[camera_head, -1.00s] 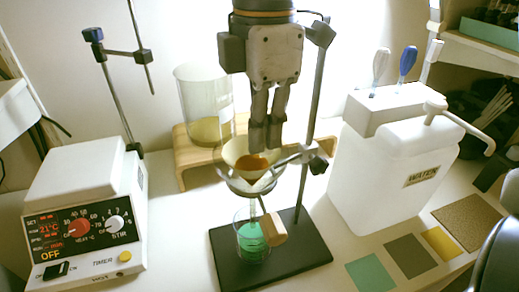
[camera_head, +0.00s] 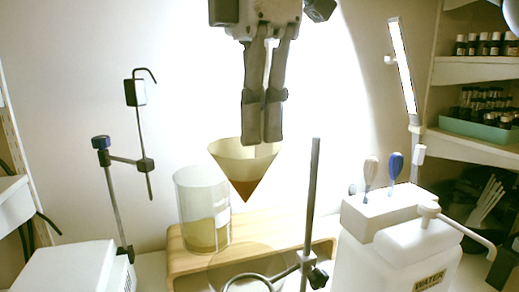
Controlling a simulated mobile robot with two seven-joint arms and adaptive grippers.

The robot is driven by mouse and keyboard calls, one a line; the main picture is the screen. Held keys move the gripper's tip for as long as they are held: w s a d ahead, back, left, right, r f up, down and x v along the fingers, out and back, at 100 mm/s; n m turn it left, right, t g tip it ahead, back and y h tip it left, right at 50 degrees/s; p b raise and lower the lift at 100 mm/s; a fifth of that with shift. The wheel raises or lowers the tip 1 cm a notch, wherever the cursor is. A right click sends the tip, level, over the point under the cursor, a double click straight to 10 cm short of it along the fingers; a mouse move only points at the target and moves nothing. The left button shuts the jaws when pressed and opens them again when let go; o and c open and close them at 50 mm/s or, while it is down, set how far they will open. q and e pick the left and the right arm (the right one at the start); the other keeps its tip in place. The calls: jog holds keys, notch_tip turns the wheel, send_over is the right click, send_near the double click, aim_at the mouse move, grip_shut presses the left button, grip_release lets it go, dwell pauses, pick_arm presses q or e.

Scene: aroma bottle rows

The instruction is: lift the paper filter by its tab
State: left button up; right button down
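The paper filter (camera_head: 240,168) is a pale cone, brown toward its tip, in the middle of the head view. It hangs tip down in the air above the glass funnel (camera_head: 232,268), clear of it. My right gripper (camera_head: 262,140) comes down from the top, with its fingertips close together at the filter's upper rim. It appears shut on the filter, which hangs from it. The tab is hidden by the fingertips. My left gripper is not in view.
A beaker of yellowish liquid (camera_head: 205,232) stands on a wooden riser (camera_head: 275,236) behind. A white water container (camera_head: 395,262) is at right; a white hotplate (camera_head: 70,268) at lower left.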

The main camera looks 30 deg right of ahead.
jog(key=shift+r, duration=0.5)
jog(key=shift+s, duration=0.1)
jog(key=s+a, duration=0.3)
jog(key=s, duration=1.1)
jog(key=shift+s+a, duration=0.2)
jog(key=shift+a, duration=0.05)
